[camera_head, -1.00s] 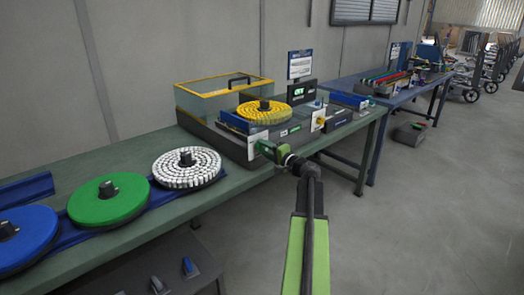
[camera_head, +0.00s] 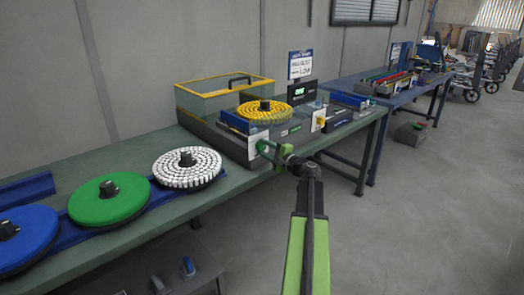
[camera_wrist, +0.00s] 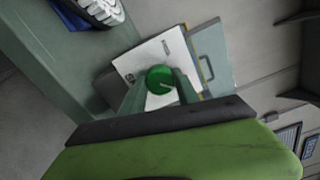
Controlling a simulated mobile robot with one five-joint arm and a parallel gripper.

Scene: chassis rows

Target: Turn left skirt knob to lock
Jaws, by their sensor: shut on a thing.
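The left skirt knob is green and round (camera_wrist: 160,79), on a white plate (camera_wrist: 150,58) with small markings. In the wrist view my gripper (camera_wrist: 160,92) has one finger on each side of the knob and is shut on it. In the head view my gripper (camera_head: 268,151) reaches the white plate at the front left corner of the machine (camera_head: 238,150). The knob (camera_head: 262,146) is mostly hidden there by the fingers. A pale line shows on the knob's face; I cannot tell whether it marks locked.
A yellow brush disc (camera_head: 263,113) sits on the machine. White (camera_head: 187,168), green (camera_head: 109,199) and blue (camera_head: 25,233) discs lie along the green bench (camera_head: 150,238) to the left. A clear yellow-edged case (camera_head: 222,95) stands behind.

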